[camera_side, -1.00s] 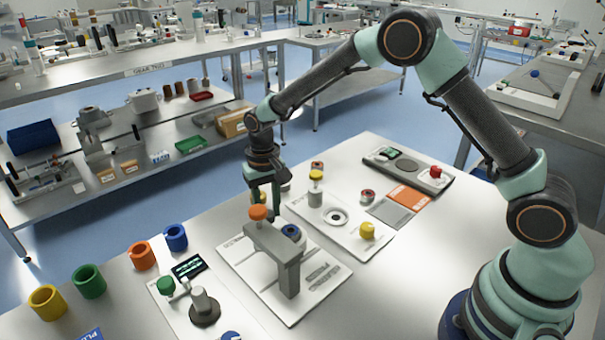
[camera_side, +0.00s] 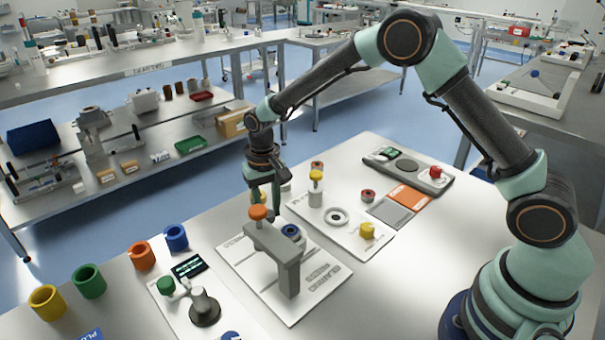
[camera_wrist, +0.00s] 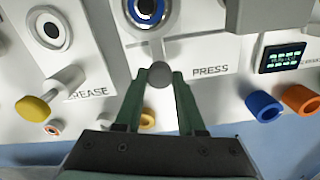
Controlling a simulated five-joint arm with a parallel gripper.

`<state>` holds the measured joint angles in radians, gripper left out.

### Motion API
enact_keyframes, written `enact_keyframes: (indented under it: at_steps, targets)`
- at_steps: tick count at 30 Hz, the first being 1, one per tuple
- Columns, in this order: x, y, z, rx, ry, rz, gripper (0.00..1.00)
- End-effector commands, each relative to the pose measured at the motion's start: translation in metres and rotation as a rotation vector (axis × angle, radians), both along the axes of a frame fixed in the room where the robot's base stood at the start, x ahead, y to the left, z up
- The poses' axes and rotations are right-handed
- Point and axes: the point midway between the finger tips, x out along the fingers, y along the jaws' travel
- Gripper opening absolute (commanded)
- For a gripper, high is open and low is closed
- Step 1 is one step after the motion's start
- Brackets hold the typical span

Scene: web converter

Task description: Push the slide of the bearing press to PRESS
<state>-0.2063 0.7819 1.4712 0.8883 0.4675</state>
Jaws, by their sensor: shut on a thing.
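A blue-rimmed bearing (camera_side: 291,232) sits beside the bracket and shows at the top edge of the wrist view (camera_wrist: 147,9).
The grease station (camera_side: 337,217) with a yellow knob (camera_side: 367,231) stands right of the press. A small display (camera_side: 189,266) and a green-knobbed fixture (camera_side: 205,308) stand left. Coloured rings, including a blue one (camera_side: 176,237), line the table's far-left edge.

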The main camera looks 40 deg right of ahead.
Motion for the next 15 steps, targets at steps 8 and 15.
enact_keyframes:
  at_steps: [8,15]
  targets:
    - [0.001,0.022,0.002,0.001,-0.001,0.004,0.00]
    - [0.001,0.072,0.002,0.001,-0.003,0.004,0.00]
